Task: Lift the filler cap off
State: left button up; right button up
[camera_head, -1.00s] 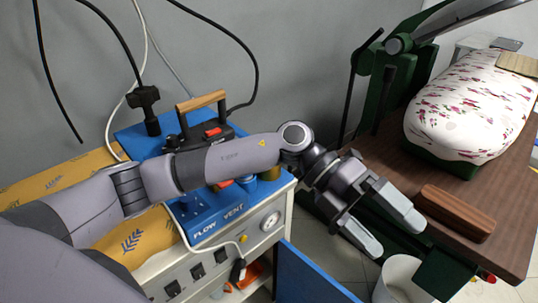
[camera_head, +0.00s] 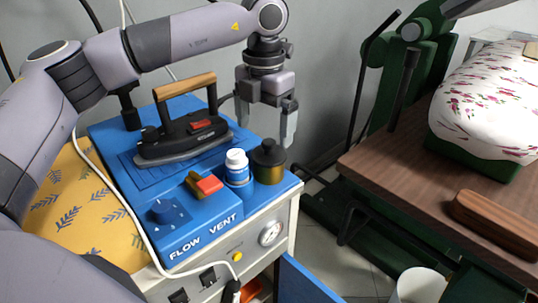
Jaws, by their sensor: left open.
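The filler cap (camera_head: 268,152) is a dark, round knob-topped cap. It sits on a short brass filler neck (camera_head: 268,174) at the right end of the blue station top. My left gripper (camera_head: 266,122) points down with its fingers spread, just above the cap in the picture. One finger shows on each side, and nothing is between them. I cannot tell whether the fingers are directly over the cap or a little behind it. My right gripper is not in view.
A red-ended lever (camera_head: 207,185) and the iron (camera_head: 182,125) are further left on the blue top (camera_head: 112,138). A wooden table (camera_head: 430,180) stands to the right, with floor between.

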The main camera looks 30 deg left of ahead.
aim_at(269, 141)
pick_arm(q)
jog(key=f, duration=0.5)
jog(key=shift+w+d+f, duration=0.15)
jog(key=shift+w+d, duration=0.15)
jog(key=shift+d, duration=0.05)
jog(key=c, duration=1)
jog(key=shift+r, duration=0.2)
